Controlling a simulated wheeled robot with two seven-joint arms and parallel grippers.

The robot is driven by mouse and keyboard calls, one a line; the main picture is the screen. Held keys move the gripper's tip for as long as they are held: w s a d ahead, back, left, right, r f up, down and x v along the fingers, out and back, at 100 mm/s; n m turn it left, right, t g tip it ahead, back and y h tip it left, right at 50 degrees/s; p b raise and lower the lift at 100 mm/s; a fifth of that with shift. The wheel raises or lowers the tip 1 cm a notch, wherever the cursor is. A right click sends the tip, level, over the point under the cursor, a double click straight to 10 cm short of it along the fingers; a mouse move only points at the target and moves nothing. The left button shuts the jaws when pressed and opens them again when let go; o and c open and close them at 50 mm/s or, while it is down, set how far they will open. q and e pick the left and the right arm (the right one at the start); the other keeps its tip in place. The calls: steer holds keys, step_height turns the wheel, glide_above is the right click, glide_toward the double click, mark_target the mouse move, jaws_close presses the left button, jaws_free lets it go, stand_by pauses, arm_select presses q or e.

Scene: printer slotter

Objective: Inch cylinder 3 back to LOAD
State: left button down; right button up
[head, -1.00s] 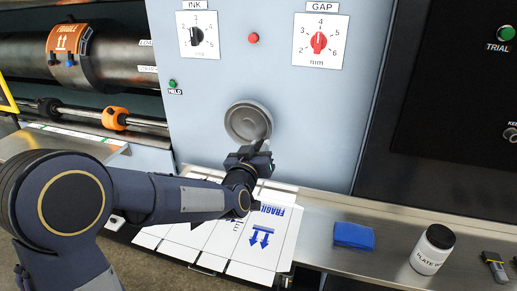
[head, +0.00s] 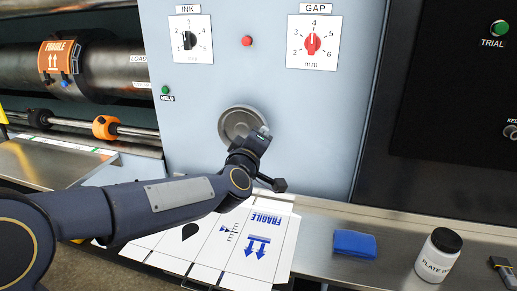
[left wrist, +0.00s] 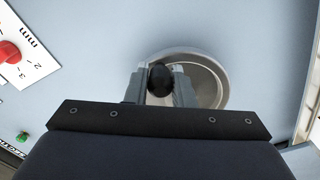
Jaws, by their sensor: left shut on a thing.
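A round grey handwheel (head: 238,122) is on the pale blue panel; it also shows in the left wrist view (left wrist: 212,80). My left gripper (head: 262,132) is at its lower right edge. In the left wrist view its two fingers (left wrist: 161,84) are shut on the wheel's black knob (left wrist: 160,79). The knob is hidden in the head view. The dark cylinder (head: 108,68) at the upper left carries an orange FRAGILE plate (head: 58,60). A LOAD label (head: 138,58) is near the cylinder's right end. My right gripper is not in view.
The panel has an INK dial (head: 189,40), a red GAP dial (head: 312,43), a red button (head: 247,41) and a green HELD lamp (head: 165,90). Printed card (head: 250,245) lies below my left arm. A blue block (head: 354,243) and white bottle (head: 438,255) stand on the ledge.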

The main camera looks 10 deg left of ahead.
mark_target(240, 110)
arm_select(q)
steer(key=n, duration=0.1)
steer(key=r+n, duration=0.1)
steer(key=n+b, duration=0.1)
steer(key=shift+a+r+n, duration=0.25)
steer(key=shift+r+n, duration=0.1)
steer(key=shift+n, duration=0.05)
steer(key=r+n, duration=0.1)
steer(key=n, duration=0.1)
steer(key=a+r+n+b, duration=0.1)
steer(key=n, duration=0.1)
steer(key=shift+a+n, duration=0.2)
steer(key=shift+n, duration=0.1)
steer(key=a+n, duration=0.1)
steer(key=n, duration=0.1)
steer(key=r+n+b, duration=0.1)
steer(key=n, duration=0.1)
steer(key=shift+a+b, duration=0.3)
steer(key=shift+a, duration=0.1)
steer(key=shift+w+a+r+n+b, duration=0.15)
steer(key=shift+a+n+b, duration=0.3)
steer(key=shift+n, duration=0.7)
steer(key=shift+s+a+r+n+b, duration=0.15)
steer(key=shift+a+n, duration=0.45)
steer(key=shift+n, duration=0.55)
steer(key=shift+w, duration=0.1)
steer(key=c, duration=1.3)
jaws_free()
steer(key=shift+a, duration=0.1)
steer(key=shift+o, duration=0.2)
